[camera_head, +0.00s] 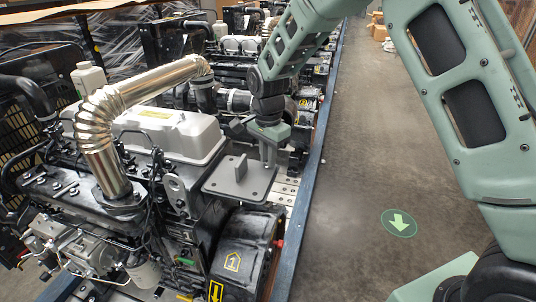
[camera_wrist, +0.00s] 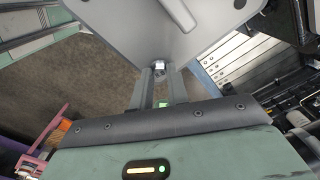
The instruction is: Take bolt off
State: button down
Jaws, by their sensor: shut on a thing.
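A flat grey plate (camera_head: 225,186) with an upright tab lies on top of the nearest engine, and it fills the top of the wrist view (camera_wrist: 128,22). My gripper (camera_head: 268,164) reaches down to the plate's far right corner. In the wrist view, the two fingers of my gripper (camera_wrist: 160,76) are shut on a small silver bolt (camera_wrist: 159,65) at the plate's corner. I cannot tell whether the bolt is still seated in the plate. In the head view the fingers hide the bolt. Small dark spots show near other plate corners.
The nearest engine (camera_head: 150,210) has a shiny bent metal pipe (camera_head: 140,92) and a white cover (camera_head: 175,132) left of the plate. More engines stand in a row behind. A blue rail (camera_head: 308,190) edges the row.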

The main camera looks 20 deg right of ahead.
jog(key=n, duration=0.2)
jog(key=shift+s+f+n, duration=0.1)
jog(key=shift+n, duration=0.3)
jog(key=shift+r, duration=0.2)
notch_tip(320, 180, up, 8)
jog(key=p, duration=0.6)
jog(key=shift+r, duration=0.15)
dwell(0.3)
